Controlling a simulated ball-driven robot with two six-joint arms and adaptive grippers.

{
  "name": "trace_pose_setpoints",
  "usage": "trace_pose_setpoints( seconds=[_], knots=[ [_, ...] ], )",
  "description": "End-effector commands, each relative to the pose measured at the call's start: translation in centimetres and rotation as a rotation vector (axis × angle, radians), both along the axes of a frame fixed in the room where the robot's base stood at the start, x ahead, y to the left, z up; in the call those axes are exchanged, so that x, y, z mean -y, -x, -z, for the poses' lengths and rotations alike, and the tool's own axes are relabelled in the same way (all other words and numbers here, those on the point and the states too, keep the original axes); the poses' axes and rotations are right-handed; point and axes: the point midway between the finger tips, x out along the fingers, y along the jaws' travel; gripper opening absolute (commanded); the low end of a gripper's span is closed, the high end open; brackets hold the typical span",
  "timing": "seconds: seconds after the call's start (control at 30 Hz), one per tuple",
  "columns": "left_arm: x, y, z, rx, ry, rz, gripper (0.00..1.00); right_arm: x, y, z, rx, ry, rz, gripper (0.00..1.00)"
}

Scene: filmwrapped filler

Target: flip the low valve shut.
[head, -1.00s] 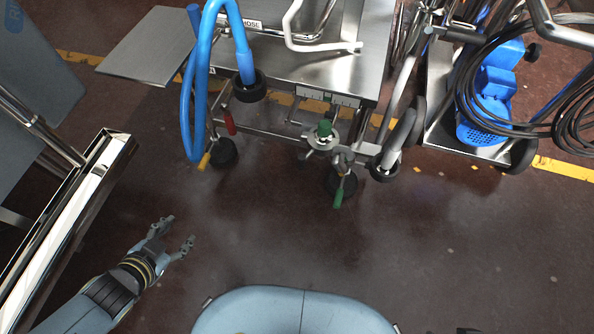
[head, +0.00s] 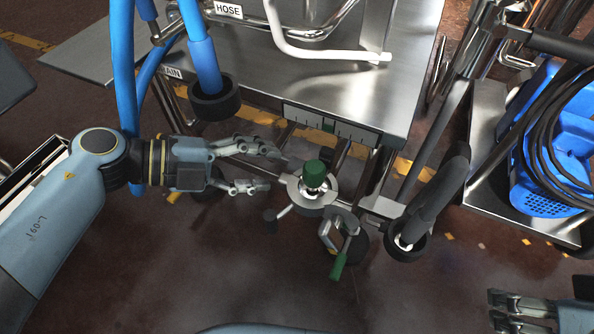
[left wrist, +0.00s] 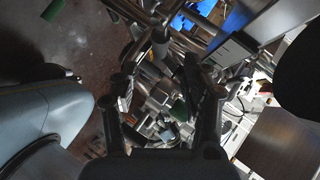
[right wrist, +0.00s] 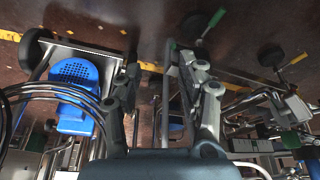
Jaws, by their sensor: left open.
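My right gripper (head: 499,311) is open and empty at the lower right, well away from the valves.
Blue hoses (head: 123,70) and a black-collared port (head: 214,97) stand close above my left arm. The steel cart top (head: 400,100) overhangs behind. A blue machine (head: 545,150) stands at right. Floor in front is clear.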

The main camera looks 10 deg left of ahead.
Motion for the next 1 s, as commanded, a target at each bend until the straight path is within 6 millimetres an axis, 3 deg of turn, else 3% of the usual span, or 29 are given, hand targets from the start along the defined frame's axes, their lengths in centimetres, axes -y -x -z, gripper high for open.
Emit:
trace_pose_setpoints(
  seconds=[0.1,0.4,0.93,1.0],
  knots=[
    [1.7,-0.6,1.0,-0.003,0.005,-0.002,0.47,0.0,-0.5,2.2,0.073,-0.001,0.002,0.4],
    [4.8,-1.8,2.5,-0.003,0.004,-0.002,0.47,0.0,-1.6,5.0,0.261,-0.006,0.001,0.4],
    [5.9,-2.4,2.7,-0.001,0.002,-0.002,0.47,0.0,-1.9,5.6,0.346,-0.006,-0.003,0.4],
    [5.9,-2.4,2.7,-0.001,0.002,-0.002,0.4,0.0,-1.9,5.6,0.346,-0.006,-0.003,0.4]
  ],
)
